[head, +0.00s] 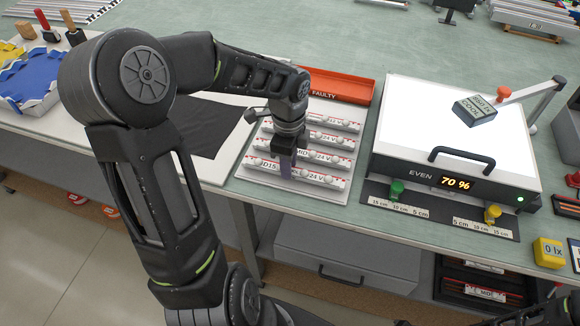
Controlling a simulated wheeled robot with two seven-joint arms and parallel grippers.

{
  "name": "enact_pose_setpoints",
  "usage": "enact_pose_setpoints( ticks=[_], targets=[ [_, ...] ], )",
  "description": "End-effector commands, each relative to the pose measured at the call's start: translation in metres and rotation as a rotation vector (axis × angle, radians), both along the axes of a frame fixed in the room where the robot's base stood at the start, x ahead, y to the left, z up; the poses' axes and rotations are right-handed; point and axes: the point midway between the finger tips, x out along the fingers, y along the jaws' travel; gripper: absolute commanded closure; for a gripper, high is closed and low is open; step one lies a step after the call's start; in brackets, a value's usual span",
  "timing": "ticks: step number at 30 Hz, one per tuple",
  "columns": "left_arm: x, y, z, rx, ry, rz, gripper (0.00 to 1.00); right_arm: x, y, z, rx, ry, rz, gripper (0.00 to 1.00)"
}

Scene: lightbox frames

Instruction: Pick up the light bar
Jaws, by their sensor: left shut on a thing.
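Several white light bars with red marks and "24 V" labels lie in rows on a pale board (344,196). The nearest light bar (326,181) carries "D15" at its left end and "24 V" towards its right. My left gripper (287,168) points down over the middle of this nearest bar and is shut on it, covering part of its label. I cannot tell whether the bar is clear of the board. Another light bar (338,160) lies just behind it. My right gripper is not in view.
An orange "FAULTY" tray (345,88) lies behind the bars. To the right stands a lit panel box (420,120) reading 70 %, with a grey block (475,110) on top. A black cloth (205,125) lies left.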

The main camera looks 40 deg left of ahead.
Motion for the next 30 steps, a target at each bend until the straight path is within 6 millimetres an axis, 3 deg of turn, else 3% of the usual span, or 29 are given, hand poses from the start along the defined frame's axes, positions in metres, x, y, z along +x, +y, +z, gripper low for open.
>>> enact_pose_setpoints(
  ticks=[15,20,30],
  targets=[
    [0.001,0.000,0.085,0.000,-0.003,0.000,1.00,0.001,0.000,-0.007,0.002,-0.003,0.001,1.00],
    [0.000,0.000,0.095,-0.001,-0.001,0.000,1.00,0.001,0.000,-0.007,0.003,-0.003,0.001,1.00],
    [0.000,0.000,0.095,-0.001,0.000,0.000,1.00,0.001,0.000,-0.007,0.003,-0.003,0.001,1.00]
  ],
)
